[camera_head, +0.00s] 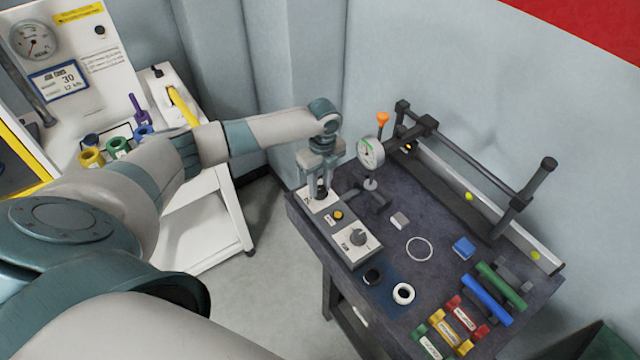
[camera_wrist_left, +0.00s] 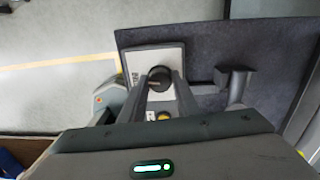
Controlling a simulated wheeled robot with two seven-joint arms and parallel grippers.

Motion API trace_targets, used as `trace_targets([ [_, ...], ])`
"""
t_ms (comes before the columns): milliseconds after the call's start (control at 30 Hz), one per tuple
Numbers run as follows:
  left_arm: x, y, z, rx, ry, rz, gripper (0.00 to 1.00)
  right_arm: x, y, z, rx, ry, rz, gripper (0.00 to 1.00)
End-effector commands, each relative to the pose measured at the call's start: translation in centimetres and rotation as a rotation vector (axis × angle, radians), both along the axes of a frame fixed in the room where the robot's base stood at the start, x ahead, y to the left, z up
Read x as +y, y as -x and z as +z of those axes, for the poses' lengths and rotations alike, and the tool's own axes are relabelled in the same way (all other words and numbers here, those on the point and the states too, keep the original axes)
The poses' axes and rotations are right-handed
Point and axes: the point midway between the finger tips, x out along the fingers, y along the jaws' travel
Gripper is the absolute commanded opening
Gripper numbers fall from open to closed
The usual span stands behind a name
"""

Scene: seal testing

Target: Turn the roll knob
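A grey control box with white panels stands along the left edge of the dark table. One black knob (camera_head: 321,192) is on its far panel (camera_head: 312,205), and another knob (camera_head: 357,238) is on its near panel (camera_head: 370,247). I cannot read which is marked roll. My left gripper (camera_head: 320,190) points down over the far knob. In the left wrist view, this black knob (camera_wrist_left: 158,76) lies between the two fingertips (camera_wrist_left: 160,82). The fingers are apart, one on each side. Whether they press on it is not clear. My right gripper is not in view.
A yellow button (camera_head: 338,215) sits between the two knobs. A dial gauge (camera_head: 371,152) stands close to the right of the gripper. A white ring (camera_head: 419,249), a blue block (camera_head: 464,247) and coloured parts lie on the table (camera_head: 400,285). A white cart (camera_head: 205,225) stands left.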

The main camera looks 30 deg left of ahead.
Motion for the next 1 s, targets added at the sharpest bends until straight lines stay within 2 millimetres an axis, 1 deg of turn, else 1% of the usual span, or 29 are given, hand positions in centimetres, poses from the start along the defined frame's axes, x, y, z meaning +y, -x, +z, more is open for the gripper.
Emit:
trace_targets([
  [33,0.1,-0.2,0.3,-0.005,0.000,0.002,0.38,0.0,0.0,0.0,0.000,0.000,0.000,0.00],
  [67,0.1,-0.2,0.2,-0.005,0.000,0.002,0.46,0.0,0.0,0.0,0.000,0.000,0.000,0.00],
  [100,0.1,-0.2,0.2,-0.004,-0.001,0.002,0.48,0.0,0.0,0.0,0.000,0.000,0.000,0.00],
  [433,0.0,-0.1,0.2,-0.002,0.000,0.002,0.48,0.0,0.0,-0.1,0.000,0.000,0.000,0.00],
  [567,0.0,-0.1,0.7,-0.002,0.001,0.002,0.48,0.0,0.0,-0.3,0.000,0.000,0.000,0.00],
  [767,0.0,-0.3,2.7,-0.005,0.000,0.001,0.48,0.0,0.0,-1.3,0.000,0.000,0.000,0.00],
  [867,0.0,-0.4,4.3,-0.006,0.001,0.001,0.48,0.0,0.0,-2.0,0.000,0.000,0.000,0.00],
  [1000,0.0,-0.5,7.1,-0.007,0.000,0.001,0.48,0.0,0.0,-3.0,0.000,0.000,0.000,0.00],
])
